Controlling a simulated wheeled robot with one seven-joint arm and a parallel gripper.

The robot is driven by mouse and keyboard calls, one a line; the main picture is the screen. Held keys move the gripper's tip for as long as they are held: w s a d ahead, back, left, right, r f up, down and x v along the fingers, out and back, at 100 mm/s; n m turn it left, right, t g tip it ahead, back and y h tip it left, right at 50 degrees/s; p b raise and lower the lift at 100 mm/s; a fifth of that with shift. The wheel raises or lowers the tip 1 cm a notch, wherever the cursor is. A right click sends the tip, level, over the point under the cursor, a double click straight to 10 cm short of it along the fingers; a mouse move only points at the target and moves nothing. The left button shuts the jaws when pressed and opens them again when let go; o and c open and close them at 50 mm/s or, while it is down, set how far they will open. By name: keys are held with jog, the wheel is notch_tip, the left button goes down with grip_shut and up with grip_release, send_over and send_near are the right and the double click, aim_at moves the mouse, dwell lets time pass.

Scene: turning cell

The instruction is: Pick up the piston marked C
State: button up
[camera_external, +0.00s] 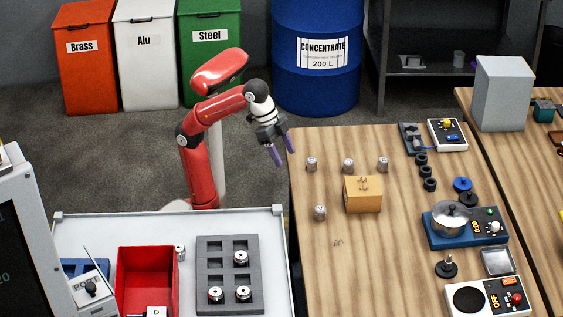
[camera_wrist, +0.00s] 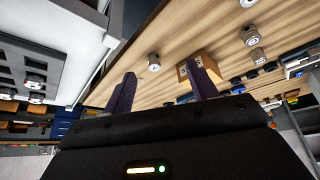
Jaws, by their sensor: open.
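Several small silver pistons stand apart on the wooden table: three in a back row, at left (camera_external: 311,164), middle (camera_external: 348,166) and right (camera_external: 383,164), and one nearer the front (camera_external: 320,213). Their marks are too small to read in the external view, so I cannot tell which is C. My gripper (camera_external: 283,156) is open and empty, above and beside the table's left edge, left of the back row. In the wrist view one piston (camera_wrist: 154,62) shows between the two dark fingers, apart from them, and others (camera_wrist: 250,36) stand further right.
A tan block (camera_external: 363,195) sits among the pistons on the wooden table (camera_external: 370,270). A grey tray (camera_external: 230,304) with several round parts and a red bin (camera_external: 146,251) stand on the white bench at front left. Instruments and black rings occupy the table's right side.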

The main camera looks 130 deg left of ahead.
jog(key=w+a+n+y, duration=0.1)
jog(key=w+a+n, duration=0.3)
jog(key=a, duration=0.8)
jog(key=g, duration=0.1)
send_near(349, 162)
jog(key=shift+y, duration=0.3)
jog(key=b+x, duration=0.1)
jog(key=x, duration=0.9)
jog(key=shift+s+d+f+b, duration=0.1)
jog(key=shift+d+f+b, duration=0.1)
jog(key=shift+b, duration=0.15)
jog(key=shift+r, duration=0.1)
jog(key=c, duration=1.1)
jog(key=shift+r, duration=0.1)
